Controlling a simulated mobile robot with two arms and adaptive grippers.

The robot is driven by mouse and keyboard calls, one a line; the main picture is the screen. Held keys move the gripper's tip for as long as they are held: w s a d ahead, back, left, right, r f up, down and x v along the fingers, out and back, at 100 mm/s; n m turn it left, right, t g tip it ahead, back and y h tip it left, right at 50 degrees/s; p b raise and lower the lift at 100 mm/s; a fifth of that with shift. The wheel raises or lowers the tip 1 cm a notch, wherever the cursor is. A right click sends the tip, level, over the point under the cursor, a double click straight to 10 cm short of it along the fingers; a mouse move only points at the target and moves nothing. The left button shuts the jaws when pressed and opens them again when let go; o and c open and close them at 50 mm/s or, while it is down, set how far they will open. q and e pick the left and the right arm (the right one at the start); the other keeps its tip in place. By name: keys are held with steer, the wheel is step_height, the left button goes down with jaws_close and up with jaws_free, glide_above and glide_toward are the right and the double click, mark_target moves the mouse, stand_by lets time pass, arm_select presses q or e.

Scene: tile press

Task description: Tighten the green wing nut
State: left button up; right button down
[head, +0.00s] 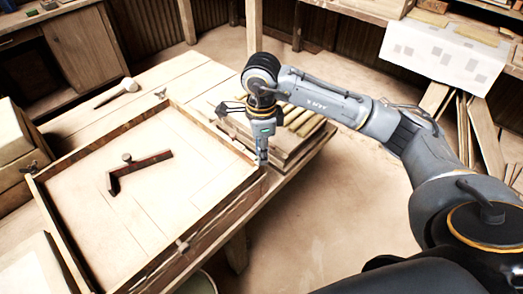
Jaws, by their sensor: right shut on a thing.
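A wooden press frame (60,235) lies on the workbench, with pale tiles or a board inside it. Small wing nuts sit at its corners: one at the back corner (161,93), one at the left corner (29,167) and one on the near right side (182,245). None of these looks green to me. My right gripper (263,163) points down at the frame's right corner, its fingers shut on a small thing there. The fingers hide that thing, likely the green wing nut; its colour does not show. My left gripper is out of view.
A dark angled tool (135,172) lies inside the frame. A pale mallet-like tool (118,92) lies on the bench behind it. Stacked boards with yellowish strips (300,122) stand close behind my right gripper. The floor (330,215) to the right is open.

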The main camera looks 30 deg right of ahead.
steer(key=c, duration=1.3)
jaws_free()
step_height(320, 180, up, 12)
steer(key=shift+f, duration=0.1)
